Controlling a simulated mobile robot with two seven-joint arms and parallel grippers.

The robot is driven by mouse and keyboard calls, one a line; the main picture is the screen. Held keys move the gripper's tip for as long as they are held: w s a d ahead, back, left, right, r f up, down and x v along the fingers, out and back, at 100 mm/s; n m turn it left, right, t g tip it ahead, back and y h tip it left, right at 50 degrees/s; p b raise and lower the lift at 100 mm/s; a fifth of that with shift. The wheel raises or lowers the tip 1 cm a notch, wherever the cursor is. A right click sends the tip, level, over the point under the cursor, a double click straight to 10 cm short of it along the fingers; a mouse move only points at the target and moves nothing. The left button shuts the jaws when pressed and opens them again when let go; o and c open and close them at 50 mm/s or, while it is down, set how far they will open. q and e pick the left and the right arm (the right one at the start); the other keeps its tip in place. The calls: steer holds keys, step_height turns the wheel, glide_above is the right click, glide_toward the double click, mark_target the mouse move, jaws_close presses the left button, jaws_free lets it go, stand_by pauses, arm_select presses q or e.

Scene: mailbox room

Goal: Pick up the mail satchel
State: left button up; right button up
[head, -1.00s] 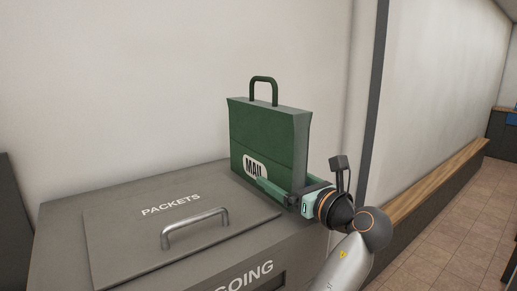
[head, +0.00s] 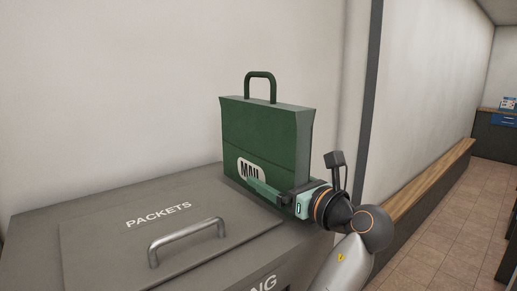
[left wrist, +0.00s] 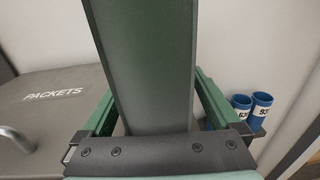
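The mail satchel (head: 265,138) is a dark green upright case with a loop handle on top and a white MAIL label. It stands on the grey packets box. My left gripper (head: 276,193) is low at its right end, with one finger along the front face by the label. In the left wrist view the satchel's narrow side (left wrist: 152,75) rises between the two green fingers of that gripper (left wrist: 155,95). Small gaps show beside it, so the fingers look open around it; contact at the fingertips is hidden. My right gripper is in neither view.
The packets box (head: 95,235) has a lid with a metal handle (head: 186,240) in front of the satchel. A wall is close behind. A wooden-topped ledge (head: 420,190) runs along the right. Blue cylinders (left wrist: 262,108) show in the left wrist view.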

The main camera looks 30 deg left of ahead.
arm_select(q)
jaws_close()
stand_by(0.6)
steer(key=shift+r, duration=0.1)
